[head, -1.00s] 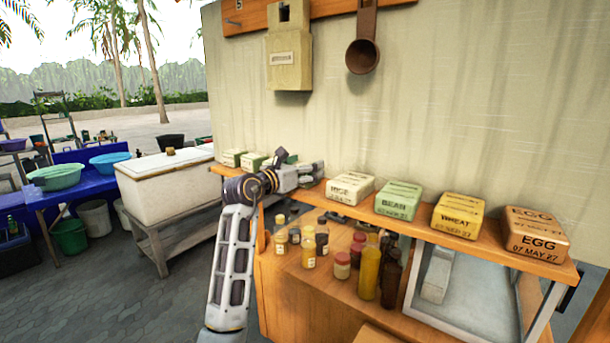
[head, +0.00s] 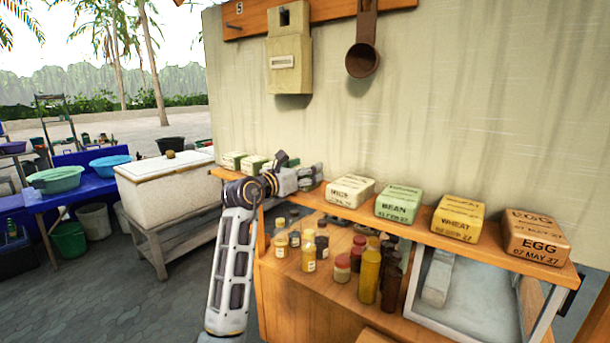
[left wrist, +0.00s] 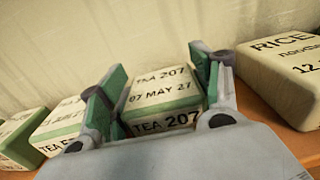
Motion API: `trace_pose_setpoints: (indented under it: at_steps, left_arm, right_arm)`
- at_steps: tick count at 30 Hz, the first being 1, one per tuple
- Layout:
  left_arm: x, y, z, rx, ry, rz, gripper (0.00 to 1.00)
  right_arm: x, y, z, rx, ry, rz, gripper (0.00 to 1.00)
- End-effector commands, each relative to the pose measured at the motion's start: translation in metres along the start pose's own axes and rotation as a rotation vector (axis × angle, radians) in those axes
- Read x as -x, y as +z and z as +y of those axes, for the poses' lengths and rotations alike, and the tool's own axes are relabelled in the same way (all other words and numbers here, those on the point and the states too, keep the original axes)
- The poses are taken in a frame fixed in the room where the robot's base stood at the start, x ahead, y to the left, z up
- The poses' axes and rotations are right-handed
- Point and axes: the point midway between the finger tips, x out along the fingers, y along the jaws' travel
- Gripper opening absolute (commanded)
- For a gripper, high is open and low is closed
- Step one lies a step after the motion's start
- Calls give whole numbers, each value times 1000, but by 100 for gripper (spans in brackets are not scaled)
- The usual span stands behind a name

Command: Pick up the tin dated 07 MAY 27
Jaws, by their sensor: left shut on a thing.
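A pale tin with green bands, the TEA 207 tin (left wrist: 160,97), reads 07 MAY 27 on its top. It sits between the two green-padded fingers of my left gripper (left wrist: 155,95) in the left wrist view, and the gripper is shut on it. In the head view my left gripper (head: 308,176) is at the shelf, left of the RICE tin, and mostly hides the tin it holds. An orange EGG tin (head: 538,247) at the shelf's right end also reads 07 MAY 27. I cannot tell whether the held tin touches the shelf. My right gripper is not in view.
The RICE tin (head: 350,190) stands just right of the gripper; the BEAN tin (head: 398,204) and yellow WHEAT tin (head: 459,218) stand farther right. Pale green tins (head: 233,160) stand on the left. Bottles (head: 368,276) stand below the shelf (head: 422,228). A wall rises close behind.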

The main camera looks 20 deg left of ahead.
Motion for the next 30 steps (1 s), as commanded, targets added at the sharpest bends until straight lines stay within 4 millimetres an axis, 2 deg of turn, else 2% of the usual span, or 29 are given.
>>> trace_pose_setpoints:
  at_steps: [10, 24, 30]
  left_arm:
    - [0, 18, 0, -3, 0, -2, 36]
    - [0, 73, 0, -4, 1, -2, 36]
    - [0, 91, 0, -2, 0, -2, 36]
  right_arm:
    - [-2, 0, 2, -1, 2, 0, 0]
    - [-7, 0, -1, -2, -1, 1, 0]
    - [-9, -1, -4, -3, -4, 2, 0]
